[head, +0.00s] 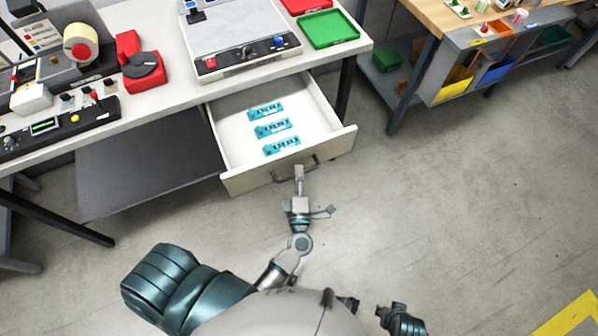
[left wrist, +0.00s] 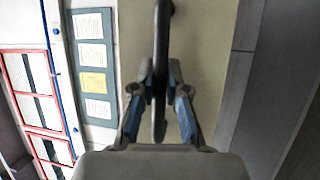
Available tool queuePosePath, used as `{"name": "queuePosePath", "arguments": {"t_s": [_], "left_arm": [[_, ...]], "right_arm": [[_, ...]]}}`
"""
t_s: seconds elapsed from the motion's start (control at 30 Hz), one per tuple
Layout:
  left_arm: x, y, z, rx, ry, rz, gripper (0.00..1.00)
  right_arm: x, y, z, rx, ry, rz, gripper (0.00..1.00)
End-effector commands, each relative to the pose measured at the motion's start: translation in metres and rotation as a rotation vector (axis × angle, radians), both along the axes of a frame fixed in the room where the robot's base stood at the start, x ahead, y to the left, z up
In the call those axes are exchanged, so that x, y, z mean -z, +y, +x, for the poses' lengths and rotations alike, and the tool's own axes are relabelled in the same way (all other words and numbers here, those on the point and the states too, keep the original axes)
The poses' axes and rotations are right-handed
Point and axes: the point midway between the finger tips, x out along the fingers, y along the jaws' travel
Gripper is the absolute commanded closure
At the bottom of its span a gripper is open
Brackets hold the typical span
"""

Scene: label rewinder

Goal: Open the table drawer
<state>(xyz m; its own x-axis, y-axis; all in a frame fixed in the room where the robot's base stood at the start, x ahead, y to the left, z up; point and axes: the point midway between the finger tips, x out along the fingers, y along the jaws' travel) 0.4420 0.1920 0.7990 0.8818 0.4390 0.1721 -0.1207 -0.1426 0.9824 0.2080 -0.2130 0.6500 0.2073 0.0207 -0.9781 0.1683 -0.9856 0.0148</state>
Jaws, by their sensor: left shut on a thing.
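The table drawer (head: 235,112) is pulled well out from under the white worktop (head: 180,38). Several teal boards (head: 272,129) lie inside it. Its dark bar handle (head: 281,178) is on the front panel. My left gripper (head: 299,172) is at the right part of this handle. In the left wrist view the handle (left wrist: 161,40) runs between the two fingers of the left gripper (left wrist: 160,88), which are closed on it. The drawer front (left wrist: 205,60) fills the middle behind it.
A grey lower shelf (head: 140,178) is left of the drawer. A red device (head: 140,62), a flat white machine (head: 235,35) and a green tray (head: 329,28) stand on the worktop. A wooden bench with bins (head: 480,45) is at upper right. The floor (head: 450,190) at right is clear.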

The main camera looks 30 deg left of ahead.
Motion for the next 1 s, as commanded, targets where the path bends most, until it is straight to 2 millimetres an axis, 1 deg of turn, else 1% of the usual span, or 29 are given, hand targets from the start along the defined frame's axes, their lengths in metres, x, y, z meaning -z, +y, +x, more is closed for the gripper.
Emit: {"name": "queuePosePath", "arguments": {"t_s": [0.03, 0.07, 0.1, 0.2, 0.47, 0.57, 0.67, 1.0], "left_arm": [[0.005, 0.002, -0.002, -0.008, 0.010, 0.000, 1.00], [0.005, 0.002, -0.002, -0.009, 0.010, 0.000, 1.00], [0.005, 0.002, -0.002, -0.009, 0.010, 0.000, 0.84], [0.005, 0.002, -0.002, -0.008, 0.009, 0.001, 0.61], [0.002, 0.000, -0.001, -0.005, 0.005, 0.001, 0.61], [0.003, -0.002, -0.004, -0.004, 0.006, 0.001, 0.61], [0.006, -0.008, -0.015, -0.002, 0.008, 0.002, 0.61], [0.020, -0.040, -0.080, -0.004, 0.011, 0.002, 0.61]], "right_arm": [[0.001, 0.000, 0.000, 0.000, 0.001, 0.000, 0.60], [0.001, 0.000, 0.000, 0.000, 0.001, 0.000, 0.60], [0.001, 0.000, 0.000, 0.000, 0.000, 0.000, 0.60], [0.001, 0.000, 0.000, 0.000, 0.001, 0.000, 0.60], [0.001, 0.000, 0.000, 0.000, 0.001, 0.000, 0.60], [0.001, 0.000, 0.000, 0.000, 0.001, 0.000, 0.60], [0.000, 0.000, 0.000, 0.000, 0.000, 0.000, 0.60], [0.000, 0.000, 0.000, 0.000, 0.000, 0.000, 0.60]]}}
